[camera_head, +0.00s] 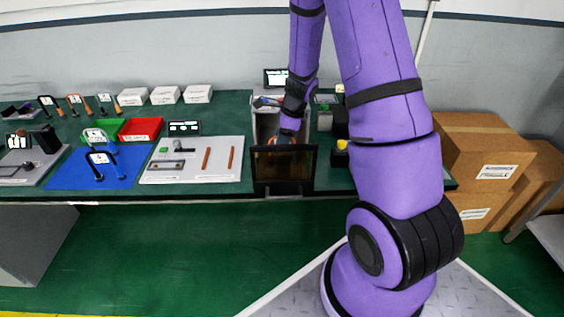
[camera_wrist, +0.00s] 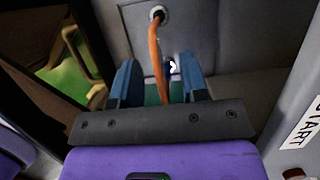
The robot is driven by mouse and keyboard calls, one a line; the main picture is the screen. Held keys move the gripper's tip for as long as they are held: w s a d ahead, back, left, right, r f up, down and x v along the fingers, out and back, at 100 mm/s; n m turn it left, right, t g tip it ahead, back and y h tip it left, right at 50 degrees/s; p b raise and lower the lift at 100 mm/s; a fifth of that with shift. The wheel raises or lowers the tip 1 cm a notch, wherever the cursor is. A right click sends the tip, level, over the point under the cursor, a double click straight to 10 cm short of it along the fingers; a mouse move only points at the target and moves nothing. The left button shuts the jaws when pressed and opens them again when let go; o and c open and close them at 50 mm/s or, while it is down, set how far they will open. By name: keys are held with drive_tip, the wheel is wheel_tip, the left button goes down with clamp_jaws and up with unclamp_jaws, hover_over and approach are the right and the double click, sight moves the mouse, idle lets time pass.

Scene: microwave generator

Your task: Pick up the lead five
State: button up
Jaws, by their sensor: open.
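An orange lead (camera_wrist: 155,45) hangs from a round socket on the grey back wall (camera_wrist: 195,25) of the cabinet in the wrist view. It runs down between the two blue fingers of my gripper (camera_wrist: 157,72), with visible space on both sides. The fingers are open around it, and its lower end is hidden behind the dark gripper bar. A small white mark (camera_wrist: 173,66) shows beside the lead; I cannot tell whether it is a five. In the head view my gripper (camera_head: 287,137) is inside the grey cabinet (camera_head: 265,120), largely hidden by the dark front panel (camera_head: 284,170).
The cabinet walls are close on both sides; a START label (camera_wrist: 306,125) is at the right. To the left on the green bench lie a white board (camera_head: 195,172) with tools, a blue mat (camera_head: 75,175) and a red tray (camera_head: 141,129). Cardboard boxes (camera_head: 488,150) stand at right.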

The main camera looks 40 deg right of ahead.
drive_tip(key=shift+x, duration=1)
clamp_jaws()
